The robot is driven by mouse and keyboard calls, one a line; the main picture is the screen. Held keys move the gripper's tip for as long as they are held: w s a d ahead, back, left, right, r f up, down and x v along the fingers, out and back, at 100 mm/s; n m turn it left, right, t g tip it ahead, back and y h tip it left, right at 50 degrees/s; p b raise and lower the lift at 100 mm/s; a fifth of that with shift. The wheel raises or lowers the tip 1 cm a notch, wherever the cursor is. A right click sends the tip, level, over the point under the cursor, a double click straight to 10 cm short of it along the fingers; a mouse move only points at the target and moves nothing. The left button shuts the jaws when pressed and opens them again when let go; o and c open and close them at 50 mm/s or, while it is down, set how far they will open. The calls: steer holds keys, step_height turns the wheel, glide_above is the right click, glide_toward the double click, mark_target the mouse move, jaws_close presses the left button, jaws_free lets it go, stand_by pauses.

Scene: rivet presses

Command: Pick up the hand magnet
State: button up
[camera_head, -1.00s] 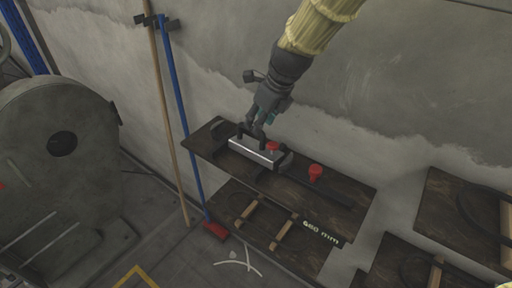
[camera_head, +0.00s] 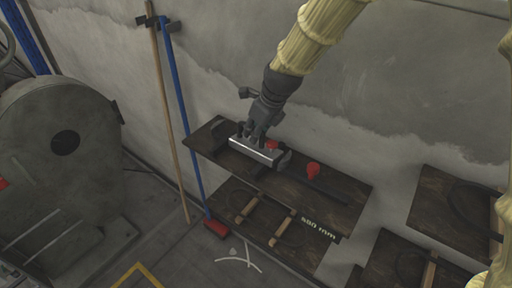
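The hand magnet appears to be the silver bar (camera_head: 254,152) with dark ends, lying on the upper dark wooden shelf (camera_head: 330,205). A red part (camera_head: 271,145) shows at its right, beside the fingers. My gripper (camera_head: 256,138) points down at the top of the bar, with its dark fingers at the bar's handle. The fingers cover most of the handle. I cannot tell whether they are closed around it. The bar appears to rest on the shelf.
A red knob-like object (camera_head: 313,170) stands on the same shelf to the right. A lower shelf (camera_head: 237,210) holds wooden-handled tools. A blue-handled broom (camera_head: 180,100) and a wooden pole (camera_head: 168,110) lean at the left. The wall is close behind.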

steer(key=shift+s, duration=0.1)
jaws_close()
steer(key=shift+r, duration=0.15)
